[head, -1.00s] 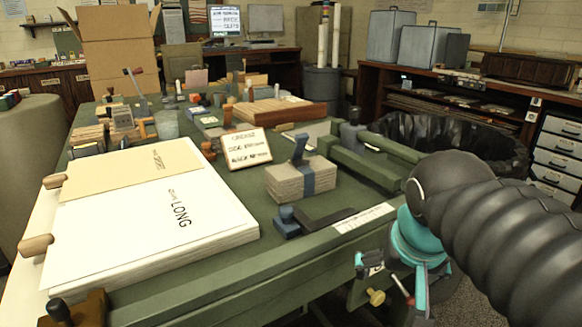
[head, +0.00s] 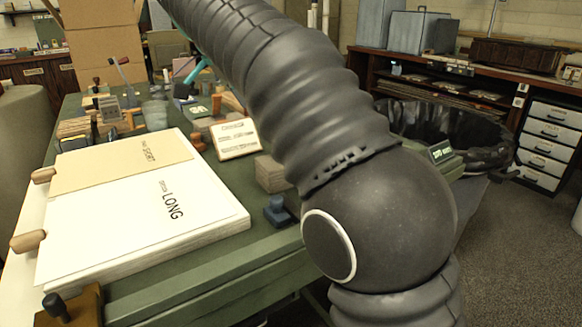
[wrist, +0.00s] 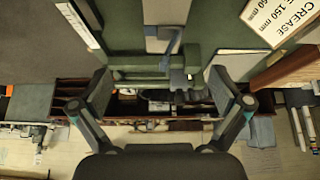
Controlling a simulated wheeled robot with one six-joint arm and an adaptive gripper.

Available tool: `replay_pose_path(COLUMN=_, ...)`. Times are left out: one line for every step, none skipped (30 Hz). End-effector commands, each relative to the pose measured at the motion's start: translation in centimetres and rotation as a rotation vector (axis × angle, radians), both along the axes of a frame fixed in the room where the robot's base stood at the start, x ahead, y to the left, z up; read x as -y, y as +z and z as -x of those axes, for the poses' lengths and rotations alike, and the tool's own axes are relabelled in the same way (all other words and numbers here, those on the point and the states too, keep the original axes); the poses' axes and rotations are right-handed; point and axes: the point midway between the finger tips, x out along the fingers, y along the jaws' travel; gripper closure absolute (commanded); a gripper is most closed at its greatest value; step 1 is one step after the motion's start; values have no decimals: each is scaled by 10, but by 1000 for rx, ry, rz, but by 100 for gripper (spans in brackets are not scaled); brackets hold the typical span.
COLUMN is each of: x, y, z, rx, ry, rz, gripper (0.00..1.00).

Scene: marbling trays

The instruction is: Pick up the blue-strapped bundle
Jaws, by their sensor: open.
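The blue-strapped bundle is a pale stack with a blue strap and an upright blue handle. In the head view only a pale corner of the bundle (head: 269,174) shows, and my arm hides its strap and handle. In the wrist view the bundle (wrist: 166,11) is cut off at the top edge, with its blue-grey strap and handle below that. My gripper (wrist: 160,78) is open and empty, its fingers spread wide on either side of the picture. The bundle lies beyond the fingertips, between their lines, apparently untouched. The fingertips are not clear in the head view.
A white paper stack (head: 140,235) fills the left of the green table (head: 190,280). A crease sign (head: 236,139) stands just left of the bundle, and a small blue block (head: 278,210) lies in front. A black-lined bin (head: 480,130) is at the right.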

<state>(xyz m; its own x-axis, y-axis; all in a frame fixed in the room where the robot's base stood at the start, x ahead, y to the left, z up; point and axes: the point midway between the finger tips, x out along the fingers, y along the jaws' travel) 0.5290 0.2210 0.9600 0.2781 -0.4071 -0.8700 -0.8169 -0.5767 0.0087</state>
Motion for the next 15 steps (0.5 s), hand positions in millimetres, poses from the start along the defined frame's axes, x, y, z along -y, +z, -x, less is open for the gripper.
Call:
replay_pose_path(x=-4, y=-1, z=-1, rx=4, ry=-11, rz=1, gripper=0)
replay_pose_path(x=-4, y=-2, z=-1, rx=7, ry=-16, rz=2, gripper=0)
replay_pose_path(x=-4, y=-4, z=-2, rx=9, ry=-22, rz=1, gripper=0)
replay_pose_path(x=-2, y=-7, z=-3, rx=9, ry=-25, rz=1, gripper=0)
replay_pose_path(x=-1, y=-11, z=-4, rx=10, ry=-26, rz=2, gripper=0)
replay_pose_path(x=2, y=-17, z=-6, rx=9, ry=-25, rz=2, gripper=0)
replay_pose_path(x=5, y=-22, z=-7, rx=9, ry=-25, rz=1, gripper=0)
replay_pose_path(x=7, y=-27, z=-8, rx=9, ry=-25, rz=1, gripper=0)
replay_pose_path(x=10, y=-33, z=-11, rx=9, ry=-25, rz=1, gripper=0)
replay_pose_path(x=13, y=-38, z=-12, rx=9, ry=-26, rz=3, gripper=0)
replay_pose_path(x=15, y=-43, z=-14, rx=10, ry=-25, rz=2, gripper=0)
replay_pose_path(x=18, y=-49, z=-16, rx=9, ry=-24, rz=3, gripper=0)
replay_pose_path(x=20, y=-53, z=-17, rx=9, ry=-24, rz=1, gripper=0)
replay_pose_path(x=22, y=-57, z=-19, rx=9, ry=-24, rz=1, gripper=0)
replay_pose_path(x=24, y=-61, z=-21, rx=9, ry=-24, rz=1, gripper=0)
